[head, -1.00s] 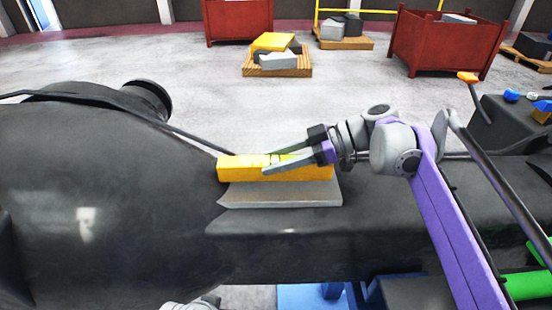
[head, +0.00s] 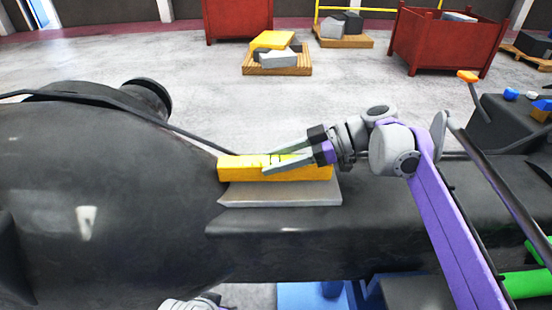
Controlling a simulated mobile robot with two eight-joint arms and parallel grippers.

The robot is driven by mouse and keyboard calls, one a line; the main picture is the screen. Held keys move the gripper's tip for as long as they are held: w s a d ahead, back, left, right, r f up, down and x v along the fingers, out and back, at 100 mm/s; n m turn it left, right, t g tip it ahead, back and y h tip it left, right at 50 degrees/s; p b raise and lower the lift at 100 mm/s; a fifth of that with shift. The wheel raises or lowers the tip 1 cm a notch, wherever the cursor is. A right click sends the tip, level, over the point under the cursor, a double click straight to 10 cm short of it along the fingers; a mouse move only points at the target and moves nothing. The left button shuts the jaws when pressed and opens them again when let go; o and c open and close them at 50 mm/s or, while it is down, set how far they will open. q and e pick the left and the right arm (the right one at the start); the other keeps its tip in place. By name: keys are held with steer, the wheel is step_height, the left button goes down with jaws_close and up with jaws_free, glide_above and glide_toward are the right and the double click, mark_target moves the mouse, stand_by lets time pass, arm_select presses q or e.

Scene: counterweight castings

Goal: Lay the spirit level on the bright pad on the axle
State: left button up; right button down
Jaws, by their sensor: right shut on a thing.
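The yellow spirit level (head: 236,170) is a long bar lying lengthwise along the axle (head: 400,225), at the far side of the bright pad. The bright pad (head: 285,193) is a light grey plate on top of the dark axle, beside the large round housing. The level's underside is at or very close to the pad; I cannot tell whether they touch. My right gripper (head: 270,165) reaches in from the right and is shut on the spirit level near its middle. My left gripper is not in view.
The dark round housing (head: 110,200) fills the left, with a hose (head: 180,130) running down behind the level. A dark block with small blue and orange things stands at the right. Red bins (head: 445,40) and pallets (head: 277,65) stand on the open floor beyond.

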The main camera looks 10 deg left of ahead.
steer(key=shift+f, duration=0.25)
steer(key=shift+c, duration=1.4)
jaws_free()
steer(key=shift+d, duration=0.1)
